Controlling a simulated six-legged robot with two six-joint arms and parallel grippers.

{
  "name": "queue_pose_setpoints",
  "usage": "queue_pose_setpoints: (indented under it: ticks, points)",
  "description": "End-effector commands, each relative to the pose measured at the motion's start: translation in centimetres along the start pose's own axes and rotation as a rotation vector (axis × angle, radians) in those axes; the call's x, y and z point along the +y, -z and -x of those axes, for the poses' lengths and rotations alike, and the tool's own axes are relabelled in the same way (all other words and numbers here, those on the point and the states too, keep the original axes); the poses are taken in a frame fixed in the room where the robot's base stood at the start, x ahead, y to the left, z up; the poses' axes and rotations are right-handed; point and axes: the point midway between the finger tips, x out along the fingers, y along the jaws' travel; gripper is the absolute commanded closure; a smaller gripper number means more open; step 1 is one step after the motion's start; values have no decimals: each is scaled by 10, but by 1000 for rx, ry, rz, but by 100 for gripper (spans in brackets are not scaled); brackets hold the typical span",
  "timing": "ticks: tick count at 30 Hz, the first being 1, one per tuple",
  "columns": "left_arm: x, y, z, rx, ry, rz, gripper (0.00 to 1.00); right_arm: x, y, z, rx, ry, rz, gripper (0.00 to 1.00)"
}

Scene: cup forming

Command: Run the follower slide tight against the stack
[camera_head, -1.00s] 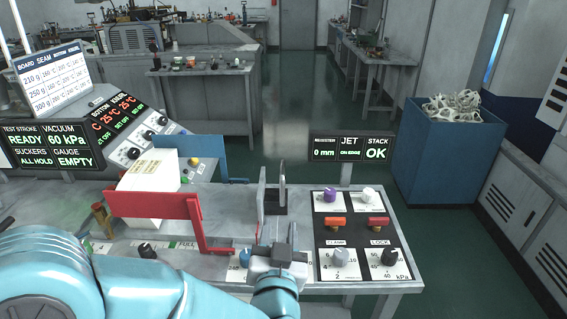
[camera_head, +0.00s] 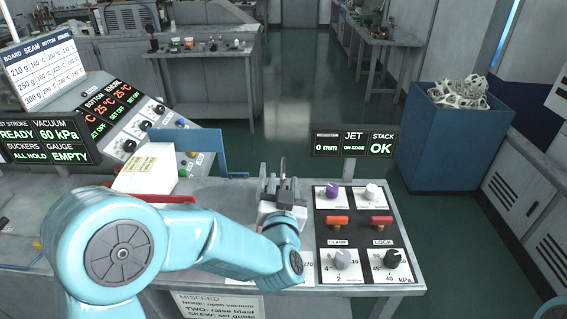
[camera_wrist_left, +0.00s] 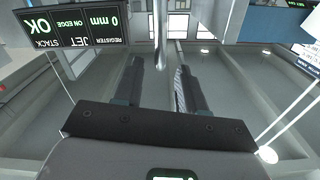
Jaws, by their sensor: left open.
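The white stack (camera_head: 148,172) stands on the bench at the left in the head view. A red bracket (camera_head: 155,198), which looks like the follower slide, lies along its near side and is mostly hidden behind my left arm. I cannot tell whether it touches the stack. My left gripper (camera_head: 275,178) is open over the bench, right of the stack and clear of it, beside the switch panel. In the left wrist view its two fingers (camera_wrist_left: 158,82) stand apart with nothing between their tips. My right gripper is not in view.
A blue bracket (camera_head: 190,140) stands behind the stack. The panel (camera_head: 362,235) with knobs and red switches lies right of my gripper. A display (camera_head: 354,142) behind it reads 0 mm, ON EDGE, OK. A blue bin (camera_head: 440,145) stands farther right.

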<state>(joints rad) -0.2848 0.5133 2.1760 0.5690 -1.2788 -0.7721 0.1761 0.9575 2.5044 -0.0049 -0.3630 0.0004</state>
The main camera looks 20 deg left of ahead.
Motion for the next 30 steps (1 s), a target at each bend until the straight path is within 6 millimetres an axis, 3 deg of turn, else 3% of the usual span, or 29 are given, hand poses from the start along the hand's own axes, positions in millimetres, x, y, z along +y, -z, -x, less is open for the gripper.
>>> queue_pose_setpoints:
  ticks: [3,9,20,22,24,30]
  points:
    - [-1,2,-27,-2,2,0,60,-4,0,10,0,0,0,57]
    - [-1,1,-54,0,1,0,60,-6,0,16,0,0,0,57]
    - [0,0,-63,0,0,0,60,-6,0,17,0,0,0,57]
    - [0,0,-63,0,0,0,76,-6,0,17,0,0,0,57]
    - [0,0,-63,0,0,0,99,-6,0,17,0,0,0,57]
    - [-2,-1,-63,0,1,0,100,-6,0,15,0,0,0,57]
